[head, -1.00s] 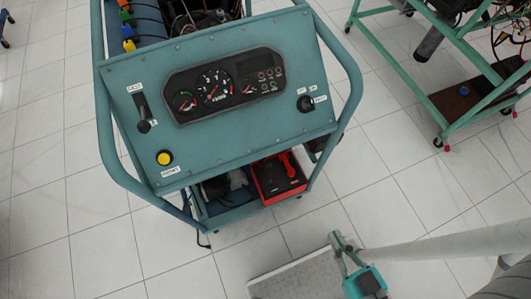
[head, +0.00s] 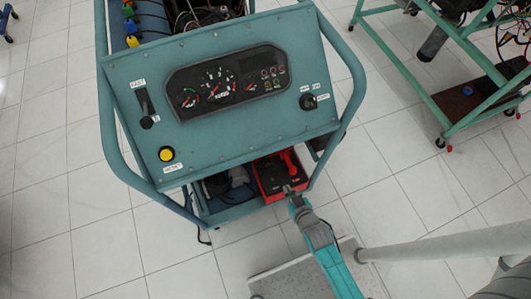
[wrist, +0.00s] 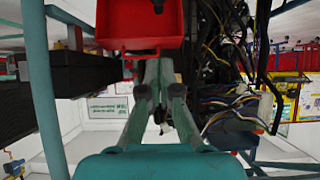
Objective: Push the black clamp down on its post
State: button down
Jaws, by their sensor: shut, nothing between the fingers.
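My gripper (head: 293,192) is shut and empty, at the front right corner of a red and black box (head: 267,178) on the trainer's lower shelf. Its fingers hide part of that corner. A red clamp-like part (head: 288,162) sits on the box's right side. I cannot make out the black clamp or its post for sure in the head view. In the wrist view the closed fingers (wrist: 158,68) point towards a red surface (wrist: 125,27) at the top. I cannot tell whether they touch it.
The teal trainer panel (head: 228,128) with gauges stands above the shelf, and its side tube (head: 353,90) rises to the right of the gripper. Dark cables hang from the shelf's left. Another teal stand (head: 400,62) is at the upper right. White floor is clear between them.

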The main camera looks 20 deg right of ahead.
jog(key=w+f+g, duration=0.1)
jog(key=w+f, duration=0.1)
jog(key=w, duration=0.5)
jog(key=w+f, duration=0.3)
jog(key=w, duration=0.4)
jog(key=shift+w+f+g, duration=0.3)
jog(key=shift+w+g, duration=0.05)
jog(key=shift+g, duration=0.05)
jog(key=shift+x, duration=4.95)
